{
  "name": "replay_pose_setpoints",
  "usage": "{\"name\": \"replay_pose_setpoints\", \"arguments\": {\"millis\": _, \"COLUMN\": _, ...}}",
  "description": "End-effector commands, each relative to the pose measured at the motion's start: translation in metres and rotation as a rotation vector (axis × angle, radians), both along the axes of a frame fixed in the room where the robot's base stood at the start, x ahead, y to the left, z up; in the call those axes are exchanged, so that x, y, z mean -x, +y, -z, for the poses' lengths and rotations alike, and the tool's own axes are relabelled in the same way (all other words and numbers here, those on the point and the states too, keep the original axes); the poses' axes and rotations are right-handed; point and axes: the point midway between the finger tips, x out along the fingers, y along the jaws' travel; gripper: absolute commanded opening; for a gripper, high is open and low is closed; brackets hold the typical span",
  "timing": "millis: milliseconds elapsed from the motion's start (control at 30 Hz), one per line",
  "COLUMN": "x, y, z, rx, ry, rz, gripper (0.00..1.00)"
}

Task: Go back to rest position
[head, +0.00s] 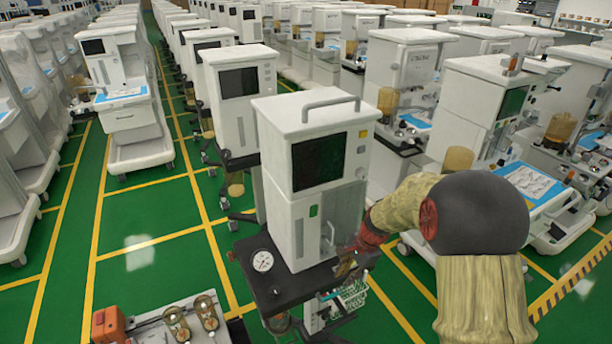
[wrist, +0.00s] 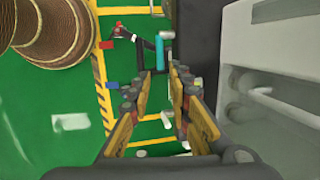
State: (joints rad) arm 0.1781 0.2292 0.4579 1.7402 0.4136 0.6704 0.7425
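My gripper (head: 346,266) is at the front of the nearest anaesthesia cart (head: 318,150), low beside its white body and just above its dark shelf (head: 290,284). In the wrist view my gripper (wrist: 160,78) shows two fingers standing apart, with nothing held between them. The white cart body (wrist: 275,90) fills the right side of that view, close to the fingers. My arm comes in from the right in the head view. Whether the gripper touches the cart cannot be told.
A round gauge (head: 262,261) sits on the shelf's left side. Another cart (head: 175,322) with glass canisters stands at the lower left. Rows of carts fill the back. Green floor (head: 150,250) is open at the left.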

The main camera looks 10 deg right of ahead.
Motion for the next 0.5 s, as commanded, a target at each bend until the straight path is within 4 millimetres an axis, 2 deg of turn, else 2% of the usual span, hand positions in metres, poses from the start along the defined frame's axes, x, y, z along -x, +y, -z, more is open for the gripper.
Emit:
{"name": "replay_pose_setpoints", "arguments": {"millis": 200, "x": 0.007, "y": 0.001, "z": 0.002, "rx": 0.011, "ry": -0.004, "rz": -0.118, "gripper": 0.19}}
{"name": "replay_pose_setpoints", "arguments": {"millis": 300, "x": 0.039, "y": 0.002, "z": 0.013, "rx": 0.021, "ry": 0.036, "rz": -0.256, "gripper": 0.19}}
{"name": "replay_pose_setpoints", "arguments": {"millis": 333, "x": 0.049, "y": 0.002, "z": 0.011, "rx": 0.025, "ry": 0.043, "rz": -0.303, "gripper": 0.19}}
{"name": "replay_pose_setpoints", "arguments": {"millis": 400, "x": 0.072, "y": 0.002, "z": -0.004, "rx": 0.045, "ry": 0.042, "rz": -0.419, "gripper": 0.19}}
{"name": "replay_pose_setpoints", "arguments": {"millis": 500, "x": 0.095, "y": 0.004, "z": -0.027, "rx": 0.070, "ry": 0.028, "rz": -0.539, "gripper": 0.19}}
